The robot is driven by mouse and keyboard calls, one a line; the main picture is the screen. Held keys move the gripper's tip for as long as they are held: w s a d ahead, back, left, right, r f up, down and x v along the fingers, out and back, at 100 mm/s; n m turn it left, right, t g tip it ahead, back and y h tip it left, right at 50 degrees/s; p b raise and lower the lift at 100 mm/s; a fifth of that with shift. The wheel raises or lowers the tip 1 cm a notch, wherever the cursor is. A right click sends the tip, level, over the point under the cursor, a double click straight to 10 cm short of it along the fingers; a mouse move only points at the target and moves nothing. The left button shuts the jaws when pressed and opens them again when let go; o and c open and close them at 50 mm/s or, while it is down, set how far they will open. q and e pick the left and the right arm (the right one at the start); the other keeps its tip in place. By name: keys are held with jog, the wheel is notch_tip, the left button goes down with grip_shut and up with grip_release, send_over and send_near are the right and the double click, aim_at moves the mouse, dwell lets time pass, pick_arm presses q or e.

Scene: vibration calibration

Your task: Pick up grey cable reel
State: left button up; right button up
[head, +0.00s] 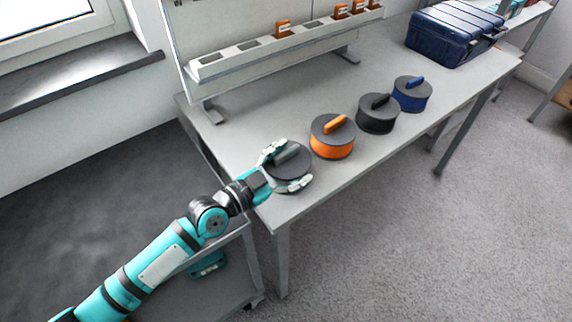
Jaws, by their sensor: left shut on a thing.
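The grey cable reel (291,167) is at the near left end of the grey table (365,150). It has a dark round top with a grey handle across it. My left gripper (281,166) reaches it from the left, with one finger at its far side and one at its near side. The gripper is shut on the reel. Part of the reel's side is hidden by the fingers. I cannot tell whether the reel is clear of the tabletop. My right gripper is not in view.
An orange reel (333,148), a black reel (377,117) and a blue reel (411,97) stand in a row to the right. A dark blue case (450,38) is at the far end. A rack (282,45) with orange items runs along the back. The table's front edge is close.

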pick_arm(q)
jog(key=shift+s+f, duration=0.1)
jog(key=shift+f, duration=0.05)
jog(key=c, duration=0.8)
